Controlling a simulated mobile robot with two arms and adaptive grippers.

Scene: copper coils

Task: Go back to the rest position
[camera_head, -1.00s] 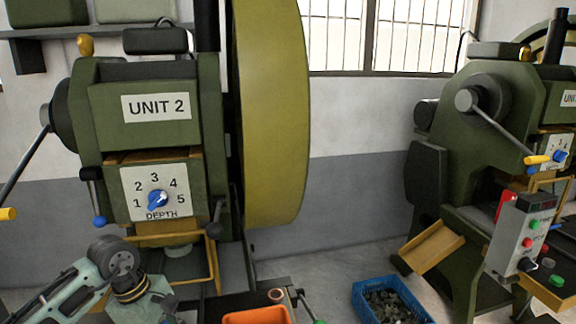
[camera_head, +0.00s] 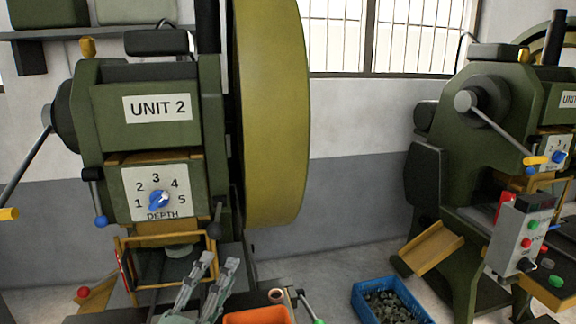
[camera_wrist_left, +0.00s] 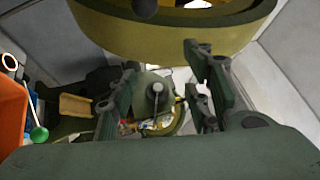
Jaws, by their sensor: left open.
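My left gripper (camera_head: 208,280) shows at the bottom of the head view, in front of the Unit 2 press (camera_head: 155,165). Its two grey-green fingers point up and stand apart, with nothing between them. In the left wrist view the fingers (camera_wrist_left: 160,62) are also spread. Parts of the green machinery and the big yellow-green flywheel (camera_wrist_left: 180,35) show beyond them. My right gripper is in neither view.
A blue crate (camera_head: 365,302) of dark parts stands on the floor. A second press (camera_head: 480,130) and a control box (camera_head: 520,232) stand at the right.

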